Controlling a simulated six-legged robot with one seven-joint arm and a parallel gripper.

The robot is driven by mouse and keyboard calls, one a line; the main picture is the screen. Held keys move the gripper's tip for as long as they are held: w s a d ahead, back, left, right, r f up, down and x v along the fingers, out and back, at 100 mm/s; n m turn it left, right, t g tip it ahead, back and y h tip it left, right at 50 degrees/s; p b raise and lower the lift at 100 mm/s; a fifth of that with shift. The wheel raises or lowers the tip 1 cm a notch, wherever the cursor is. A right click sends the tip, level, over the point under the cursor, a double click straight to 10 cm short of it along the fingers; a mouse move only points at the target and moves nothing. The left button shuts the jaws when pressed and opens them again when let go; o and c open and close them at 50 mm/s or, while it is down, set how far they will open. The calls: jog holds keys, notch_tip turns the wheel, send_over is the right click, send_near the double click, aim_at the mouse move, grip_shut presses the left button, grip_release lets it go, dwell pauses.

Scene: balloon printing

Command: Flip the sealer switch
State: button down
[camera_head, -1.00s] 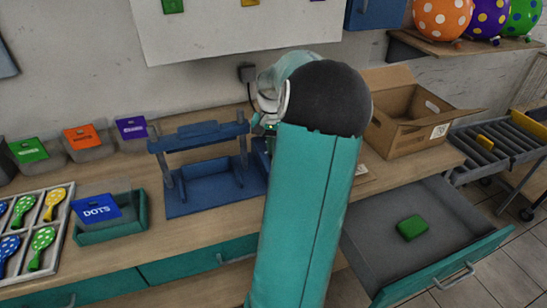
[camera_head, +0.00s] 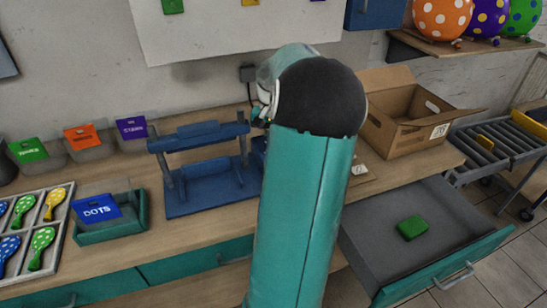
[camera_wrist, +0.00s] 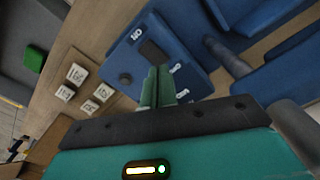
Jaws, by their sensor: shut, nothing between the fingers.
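The blue sealer control box (camera_wrist: 188,48) fills the upper middle of the wrist view. On its top are a dark rectangular switch (camera_wrist: 153,50), a round dark knob (camera_wrist: 125,79) and small white labels too small to read surely. My gripper (camera_wrist: 158,72) has its two green fingers together and empty. The fingertips appear over the box, just below the switch in the picture; I cannot tell whether they touch it. In the head view, the blue press frame (camera_head: 212,188) stands on the bench left of my arm. The box there is mostly hidden behind my arm.
Small white cards (camera_wrist: 76,73) lie on the bench beside the box. An open cardboard box (camera_head: 398,128) stands right of my arm. An open drawer (camera_head: 370,235) holding a green block (camera_head: 412,228) juts out at front right. A teal tray (camera_head: 112,228) sits left.

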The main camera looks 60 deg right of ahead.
jog(key=shift+r, duration=2.05)
jog(key=w+a+r+n+h, duration=0.15)
jog(key=w+a, duration=0.25)
jog(key=a, duration=0.5)
jog(key=w+a+r+n+t, duration=0.1)
jog(key=w+a+r+n, duration=0.25)
jog(key=a, duration=0.55)
jog(key=w+a+r+n+h, duration=0.15)
jog(key=w+a, duration=0.25)
jog(key=a, duration=0.5)
jog(key=s+a+n+t+y, duration=0.1)
jog(key=s+a+n, duration=0.3)
jog(key=a, duration=0.7)
jog(key=s+a+f+n+t+y, duration=0.1)
jog(key=s+a+n+t+y, duration=0.1)
jog(key=a, duration=0.9)
jog(key=shift+s+f+n+t, duration=0.2)
jog(key=shift+s+n+t, duration=0.65)
jog(key=shift+n, duration=0.4)
jog(key=shift+d, duration=0.15)
